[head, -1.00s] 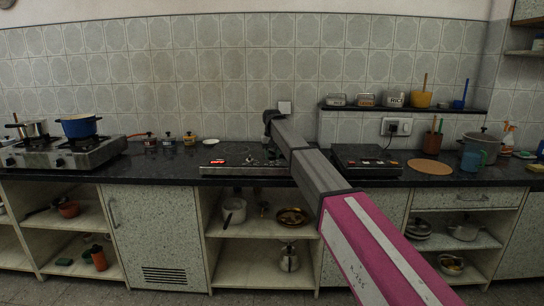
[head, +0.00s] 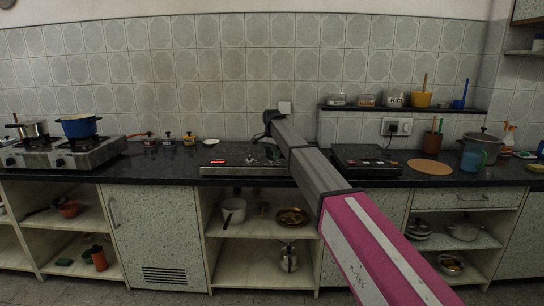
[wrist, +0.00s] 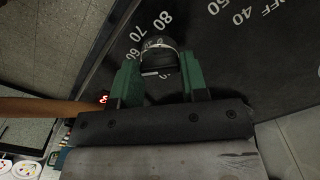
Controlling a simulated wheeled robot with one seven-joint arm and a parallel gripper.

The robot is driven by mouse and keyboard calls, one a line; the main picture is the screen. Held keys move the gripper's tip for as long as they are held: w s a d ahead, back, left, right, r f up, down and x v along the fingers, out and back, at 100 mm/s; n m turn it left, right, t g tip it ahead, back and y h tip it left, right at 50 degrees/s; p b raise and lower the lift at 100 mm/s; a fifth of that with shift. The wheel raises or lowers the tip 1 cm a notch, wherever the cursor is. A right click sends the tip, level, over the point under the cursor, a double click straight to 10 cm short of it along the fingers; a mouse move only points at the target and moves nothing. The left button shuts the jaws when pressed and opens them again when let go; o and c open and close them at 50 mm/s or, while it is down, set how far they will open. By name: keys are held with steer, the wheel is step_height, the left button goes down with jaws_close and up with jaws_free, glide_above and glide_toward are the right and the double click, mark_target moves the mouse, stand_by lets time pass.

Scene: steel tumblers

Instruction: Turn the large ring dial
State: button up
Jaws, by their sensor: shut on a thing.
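In the wrist view a dark round dial (wrist: 159,54) with a pale rim stands on a black panel (wrist: 235,70) marked with white numbers, including 60, 70 and 80. My gripper (wrist: 160,76) has its two green fingers on either side of the dial, shut on it. The dial's far side and part of its scale are hidden. In the head view the low dark appliance (head: 230,165) with a red-lit display sits on the counter. My gripper is over its right part, small and partly hidden by my arm.
A second black appliance (head: 365,158) stands to the right on the dark counter. A gas stove (head: 62,152) with a blue pot (head: 80,128) is at far left. More white markings, OFF and 40, show at the panel's right.

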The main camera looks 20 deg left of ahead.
steer(key=shift+m, duration=0.7)
steer(key=o, duration=0.9)
step_height(320, 180, up, 11)
steer(key=shift+f, duration=0.1)
